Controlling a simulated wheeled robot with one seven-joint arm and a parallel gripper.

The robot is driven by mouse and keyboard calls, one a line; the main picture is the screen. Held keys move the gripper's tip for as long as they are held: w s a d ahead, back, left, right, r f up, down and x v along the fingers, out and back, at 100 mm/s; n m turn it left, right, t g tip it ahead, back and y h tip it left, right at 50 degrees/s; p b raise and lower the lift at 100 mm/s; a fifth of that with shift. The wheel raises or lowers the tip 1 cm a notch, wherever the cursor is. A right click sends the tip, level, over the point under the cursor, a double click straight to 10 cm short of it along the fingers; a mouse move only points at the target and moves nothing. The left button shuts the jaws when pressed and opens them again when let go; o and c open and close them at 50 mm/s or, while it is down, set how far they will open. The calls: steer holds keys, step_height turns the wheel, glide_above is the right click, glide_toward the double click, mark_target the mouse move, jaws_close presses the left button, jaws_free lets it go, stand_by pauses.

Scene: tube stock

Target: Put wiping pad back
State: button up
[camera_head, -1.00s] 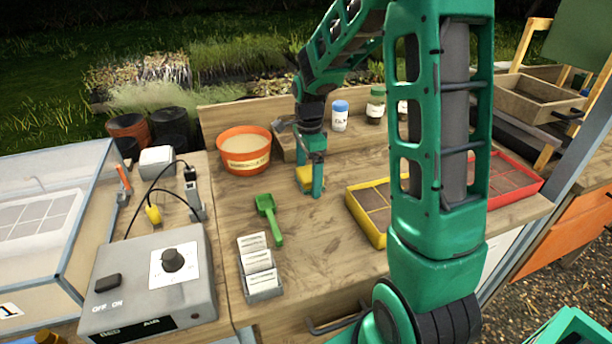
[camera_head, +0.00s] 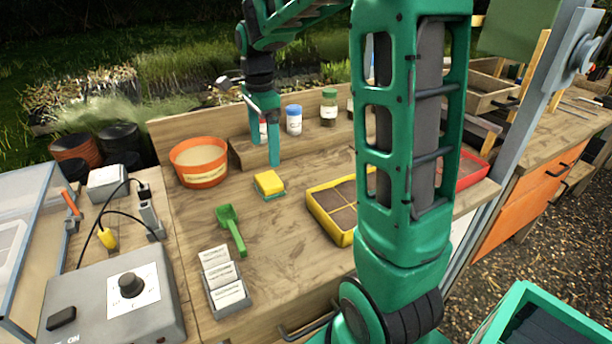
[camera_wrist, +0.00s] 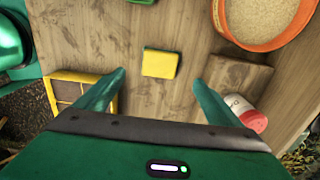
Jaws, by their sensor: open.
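The wiping pad (camera_head: 269,182) is a small yellow block with a green underside. It lies flat on the wooden bench, right of the orange bowl and left of the yellow-rimmed tray. In the wrist view the pad (camera_wrist: 160,63) lies beyond the fingertips, between their lines. My gripper (camera_head: 262,153) is open and empty, raised above and behind the pad in the head view. In the wrist view its two green fingers (camera_wrist: 160,78) are spread wide, with nothing between them touching.
An orange bowl (camera_head: 199,162) of tan material stands at the back left. A green scoop (camera_head: 231,230) and a card holder (camera_head: 224,282) lie in front. A yellow-rimmed tray (camera_head: 320,212) is to the right.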

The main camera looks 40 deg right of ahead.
steer(key=s+d+f+n, duration=0.1)
steer(key=s+n, duration=0.6)
steer(key=s, duration=0.8)
steer(key=s+d+f+n, duration=0.2)
steer(key=s+n, duration=0.4)
steer(key=s, duration=0.9)
steer(key=shift+n, duration=0.4)
steer(key=shift+f, duration=0.1)
